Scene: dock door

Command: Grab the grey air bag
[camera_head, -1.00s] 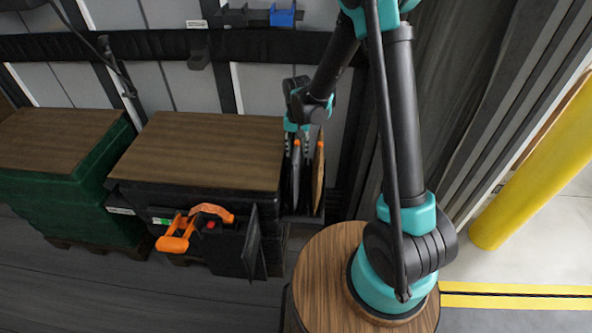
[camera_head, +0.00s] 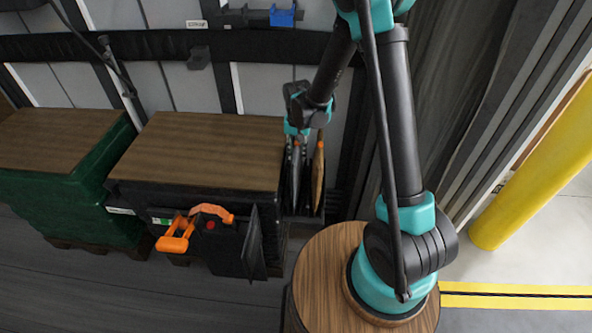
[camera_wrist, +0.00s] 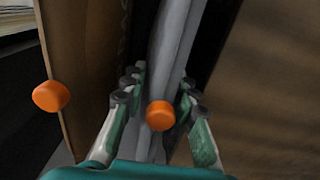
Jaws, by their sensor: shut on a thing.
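The grey air bag (camera_wrist: 172,40) stands upright on edge in the wrist view, with an orange valve (camera_wrist: 160,115) near my gripper's palm. My gripper (camera_wrist: 160,88) has its fingers on both sides of the bag and is shut on it. In the head view my gripper (camera_head: 297,143) points down over the narrow black holder, and the grey bag shows as a thin dark sliver below the fingers. Its lower part is hidden in the holder.
A brown bag (camera_head: 318,178) with an orange valve (camera_wrist: 50,96) stands close beside the grey one. A wood-topped black crate (camera_head: 205,145) is just left of the holder. An orange tool (camera_head: 175,236) hangs on its front. A green crate (camera_head: 70,200) stands farther left.

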